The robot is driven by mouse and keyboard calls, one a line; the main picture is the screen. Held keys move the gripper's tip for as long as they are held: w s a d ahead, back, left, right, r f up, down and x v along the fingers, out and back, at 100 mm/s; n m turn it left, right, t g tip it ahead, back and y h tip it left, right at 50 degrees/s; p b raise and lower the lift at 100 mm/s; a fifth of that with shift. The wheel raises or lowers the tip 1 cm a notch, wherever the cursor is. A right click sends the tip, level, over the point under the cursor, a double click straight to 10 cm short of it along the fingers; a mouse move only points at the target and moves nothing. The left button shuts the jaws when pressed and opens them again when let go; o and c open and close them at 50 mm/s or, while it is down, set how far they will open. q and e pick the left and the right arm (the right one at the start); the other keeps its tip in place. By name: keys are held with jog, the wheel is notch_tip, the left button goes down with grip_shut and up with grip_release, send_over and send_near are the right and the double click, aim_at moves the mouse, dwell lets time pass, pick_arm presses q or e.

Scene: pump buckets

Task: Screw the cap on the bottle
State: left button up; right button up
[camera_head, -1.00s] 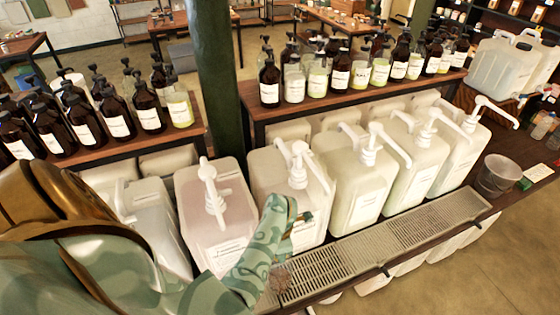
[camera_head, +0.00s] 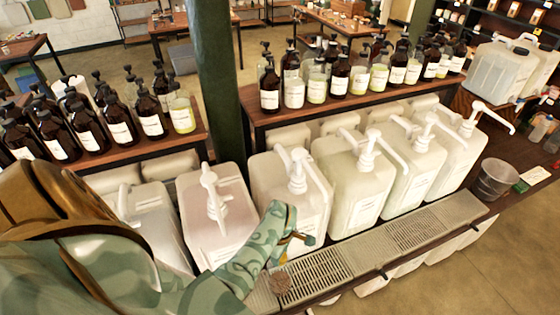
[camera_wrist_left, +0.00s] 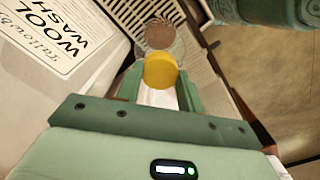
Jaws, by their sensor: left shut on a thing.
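My left gripper (camera_wrist_left: 160,92) is shut on a yellow cap (camera_wrist_left: 160,70), which shows between its fingers in the left wrist view. In the head view my left gripper (camera_head: 284,256) is low over the front drip tray, partly hidden by my forearm. A small clear bottle (camera_head: 281,285) with a brown, round, textured top or contents stands at the tray's left part. In the left wrist view the bottle (camera_wrist_left: 159,36) appears just beyond the cap. Whether cap and bottle touch cannot be told.
White pump jugs (camera_head: 355,190) stand in a row behind the metal drip tray (camera_head: 345,262). A labelled jug (camera_wrist_left: 55,45) is close on the left in the wrist view. A metal bucket (camera_head: 497,180) stands at the right. Brown bottles (camera_head: 88,130) fill the shelf behind.

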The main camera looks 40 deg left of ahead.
pick_arm(q)
jog(key=m, duration=0.3)
jog(key=shift+r+m+p, duration=0.1)
jog(key=shift+m+p, duration=0.2)
jog(key=shift+p, duration=0.05)
jog(key=m, duration=0.3)
jog(key=o, duration=1.1)
